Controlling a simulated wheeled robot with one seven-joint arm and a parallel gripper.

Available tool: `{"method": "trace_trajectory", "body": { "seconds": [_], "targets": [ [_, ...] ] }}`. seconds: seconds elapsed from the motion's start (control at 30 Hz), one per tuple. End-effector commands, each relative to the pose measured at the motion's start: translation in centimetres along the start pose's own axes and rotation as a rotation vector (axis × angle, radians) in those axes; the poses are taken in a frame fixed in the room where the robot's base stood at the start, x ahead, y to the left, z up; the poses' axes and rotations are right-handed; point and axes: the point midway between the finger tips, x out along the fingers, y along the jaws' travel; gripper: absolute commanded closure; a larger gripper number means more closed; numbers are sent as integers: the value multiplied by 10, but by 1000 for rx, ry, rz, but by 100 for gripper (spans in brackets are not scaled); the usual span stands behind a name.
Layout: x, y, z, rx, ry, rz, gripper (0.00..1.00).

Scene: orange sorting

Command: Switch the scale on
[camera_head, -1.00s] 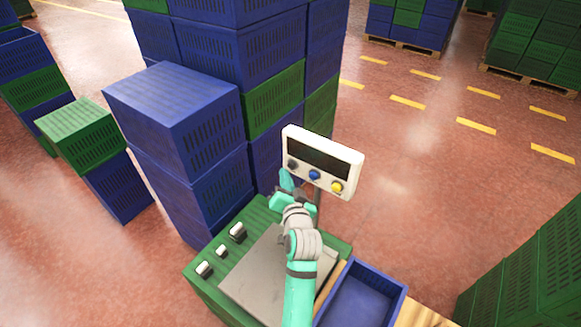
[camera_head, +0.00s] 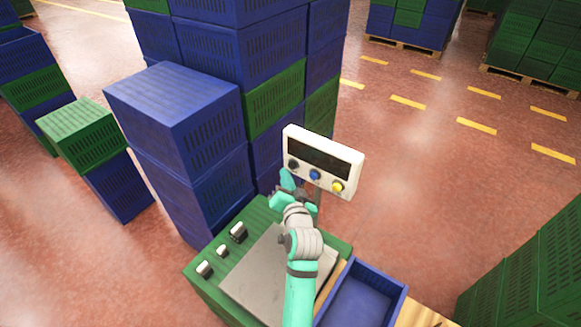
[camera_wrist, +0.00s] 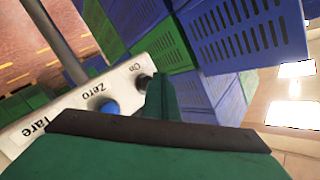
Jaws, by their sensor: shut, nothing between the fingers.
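The scale's white display panel (camera_head: 345,160) stands on a post, and its screen is dark. It has a black On button (camera_head: 293,164), a blue Zero button (camera_head: 315,174) and a yellow Tare button (camera_head: 337,186). The scale's grey plate (camera_head: 255,275) lies below. My gripper (camera_head: 286,180) is shut and empty, just in front of the panel at its left end. In the wrist view, the fingertip is right beside the black On button (camera_wrist: 143,81) and partly covers it. I cannot tell whether they touch.
Blue and green crates (camera_head: 180,120) are stacked high behind and left of the scale. A blue crate (camera_head: 397,302), open and empty, stands right of the plate. Small weights (camera_head: 221,251) stand at the plate's left. The floor right of the panel is clear.

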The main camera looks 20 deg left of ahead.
Motion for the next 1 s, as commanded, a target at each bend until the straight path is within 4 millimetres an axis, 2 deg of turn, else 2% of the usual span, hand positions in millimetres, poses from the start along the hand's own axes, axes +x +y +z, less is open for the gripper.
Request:
{"method": "trace_trajectory", "body": {
  "seconds": [1.0],
  "targets": [
    [8,5,-6,0,-1,-1,100]
  ]
}}
